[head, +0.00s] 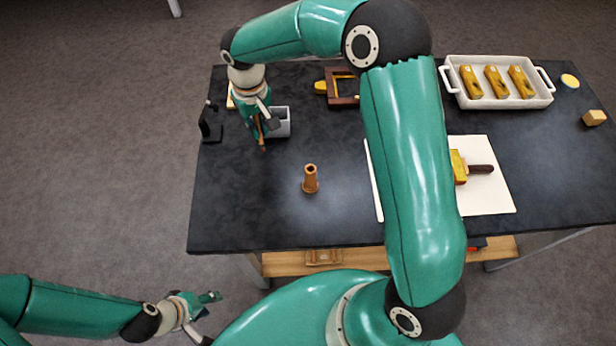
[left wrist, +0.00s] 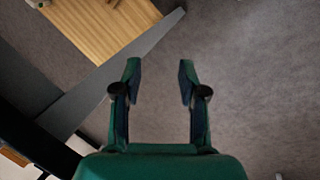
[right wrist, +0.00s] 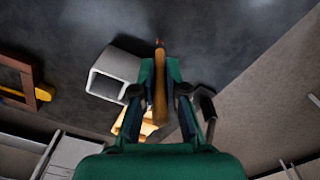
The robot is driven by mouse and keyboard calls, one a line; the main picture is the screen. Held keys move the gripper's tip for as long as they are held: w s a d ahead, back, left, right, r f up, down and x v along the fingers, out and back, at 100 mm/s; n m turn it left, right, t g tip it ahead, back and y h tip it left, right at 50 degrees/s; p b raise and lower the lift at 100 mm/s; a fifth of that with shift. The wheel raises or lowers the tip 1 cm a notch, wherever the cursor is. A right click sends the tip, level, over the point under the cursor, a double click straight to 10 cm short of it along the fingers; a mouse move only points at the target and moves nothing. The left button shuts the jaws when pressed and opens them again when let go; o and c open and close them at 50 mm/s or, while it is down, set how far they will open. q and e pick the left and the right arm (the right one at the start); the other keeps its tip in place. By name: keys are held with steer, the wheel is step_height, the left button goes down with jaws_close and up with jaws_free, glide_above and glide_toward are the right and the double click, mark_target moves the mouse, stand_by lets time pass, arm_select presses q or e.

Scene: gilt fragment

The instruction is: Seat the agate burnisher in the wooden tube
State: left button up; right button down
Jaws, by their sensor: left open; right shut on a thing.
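The wooden tube (head: 310,180) stands upright on the dark table, its hole facing up. My right gripper (head: 260,124) is over the table's left part, beside a grey box, and is shut on the agate burnisher (head: 263,146). In the right wrist view the burnisher (right wrist: 160,85) is a slim brown handle between the fingers, its tip pointing away from the palm. The tube is to the right of the burnisher and nearer the front edge, apart from it. My left gripper (head: 210,318) is open and empty, off the table at lower left; its spread fingers show in the left wrist view (left wrist: 159,70).
The grey open box (head: 284,122) and a black stand (head: 209,124) flank my right gripper. A brown frame (head: 343,90), a white tray (head: 452,98) with yellow blocks, and a pale sheet (head: 490,200) lie rightward. Bare table surrounds the tube.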

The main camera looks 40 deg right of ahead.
arm_select(q)
steer(key=shift+o, duration=1.3)
arm_select(e)
steer(key=shift+d+r, duration=0.1)
steer(key=shift+r, duration=0.35)
steer(key=s+d+r+n+b, duration=0.2)
steer(key=s+r+n, duration=0.6)
steer(key=r, duration=0.4)
steer(key=s+d+r+n+b, duration=0.25)
steer(key=s+r+n, duration=0.35)
steer(key=r+n, duration=0.5)
arm_select(q)
steer(key=shift+s+f+b, duration=0.15)
steer(key=shift+f+b, duration=0.35)
steer(key=shift+f, duration=2.2)
arm_select(e)
step_height(320, 180, down, 19)
steer(key=m, duration=0.1)
steer(key=shift+s, duration=0.3)
steer(key=shift+d, duration=0.1)
